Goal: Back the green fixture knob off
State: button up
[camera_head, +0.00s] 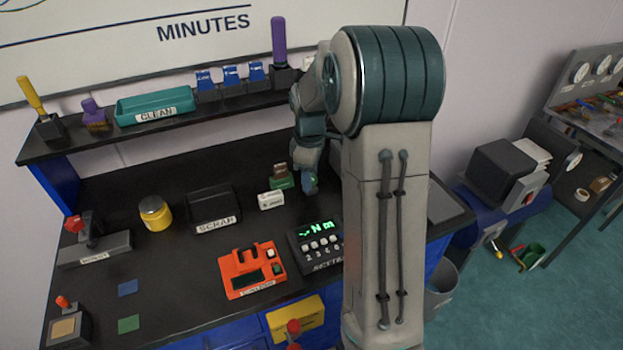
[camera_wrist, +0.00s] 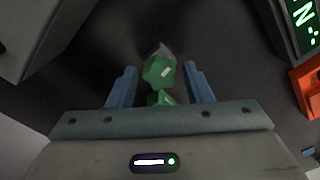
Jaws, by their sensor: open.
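A green knob (camera_wrist: 159,72) with lobes and a pale mark on top shows in the wrist view. It sits in front of a green block (camera_wrist: 160,98) and a small greyish piece. My gripper (camera_wrist: 160,69) is open, with one blue finger on each side of the knob and a visible gap on both sides. I cannot tell how far above the knob the fingertips are. In the head view my gripper (camera_head: 310,186) hangs low over the bench, and the knob cannot be made out there.
A green block (camera_head: 281,180) and a white labelled piece (camera_head: 271,200) stand left of my gripper. A display box with green digits (camera_head: 318,242) and an orange device (camera_head: 252,271) are nearer. A black scrap bin (camera_head: 214,206) and yellow jar (camera_head: 155,213) stand further left.

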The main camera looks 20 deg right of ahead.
jog(key=m, duration=1)
jog(key=shift+d+b, duration=0.1)
jog(key=shift+b, duration=0.2)
jog(key=c, duration=0.8)
jog(key=n, duration=0.4)
jog(key=shift+c, duration=0.2)
jog(key=shift+n, duration=0.5)
jog(key=n, duration=0.3)
jog(key=shift+n, duration=0.4)
